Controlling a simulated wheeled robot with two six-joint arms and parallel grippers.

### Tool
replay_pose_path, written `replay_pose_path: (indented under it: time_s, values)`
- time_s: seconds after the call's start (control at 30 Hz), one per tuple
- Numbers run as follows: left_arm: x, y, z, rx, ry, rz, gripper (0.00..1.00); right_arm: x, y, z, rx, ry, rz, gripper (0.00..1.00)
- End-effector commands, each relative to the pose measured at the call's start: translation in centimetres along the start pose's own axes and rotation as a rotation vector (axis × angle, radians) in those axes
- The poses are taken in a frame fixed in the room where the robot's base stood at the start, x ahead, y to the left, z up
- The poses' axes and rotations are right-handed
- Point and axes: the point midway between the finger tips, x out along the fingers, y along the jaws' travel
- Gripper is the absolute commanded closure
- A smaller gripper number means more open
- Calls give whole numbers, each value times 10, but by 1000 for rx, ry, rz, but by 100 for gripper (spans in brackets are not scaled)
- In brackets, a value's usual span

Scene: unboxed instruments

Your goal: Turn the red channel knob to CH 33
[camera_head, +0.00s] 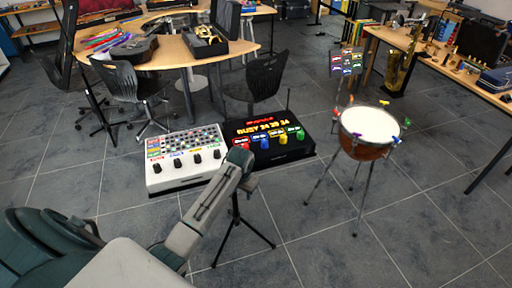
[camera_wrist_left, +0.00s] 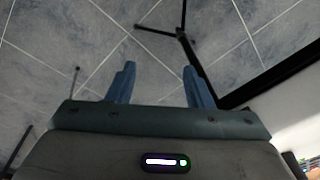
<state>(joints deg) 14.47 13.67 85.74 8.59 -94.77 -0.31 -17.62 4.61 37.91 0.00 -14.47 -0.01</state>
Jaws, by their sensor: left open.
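A black device (camera_head: 287,153) with a lit display reading about "BUSY 24 29 34" has a row of coloured knobs along its front. The red knob (camera_head: 241,144) is at the left end, partly hidden behind my left gripper; its channel setting is too small to read. Blue (camera_head: 264,141), yellow (camera_head: 283,138) and green (camera_head: 300,134) knobs follow to the right. My left gripper (camera_head: 245,165) is just in front of the red knob; I cannot tell whether it touches. In the left wrist view its two blue fingers (camera_wrist_left: 160,85) are apart with nothing between them. My right gripper is not in view.
A white panel (camera_head: 187,172) with black knobs stands left of the black device. A tripod (camera_head: 236,225) stands below my left gripper. A drum on legs (camera_head: 367,130) stands to the right. Chairs and tables are behind; the tiled floor in front is open.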

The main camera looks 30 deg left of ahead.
Motion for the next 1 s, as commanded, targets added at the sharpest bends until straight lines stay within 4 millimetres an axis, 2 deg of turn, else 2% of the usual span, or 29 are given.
replay_pose_path:
  time_s: [0.03,0.4,0.7,0.87,1.0]
  values:
    - [-17,-4,-10,-2,1,-1,54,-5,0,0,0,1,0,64]
    - [-108,-27,-63,-23,-26,9,54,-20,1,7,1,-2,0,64]
    - [-163,-62,-130,-85,-80,55,54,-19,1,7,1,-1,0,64]
    - [-181,-72,-146,-105,-99,75,54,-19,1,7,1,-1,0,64]
    - [-179,-73,-148,-108,-104,80,54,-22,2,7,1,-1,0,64]
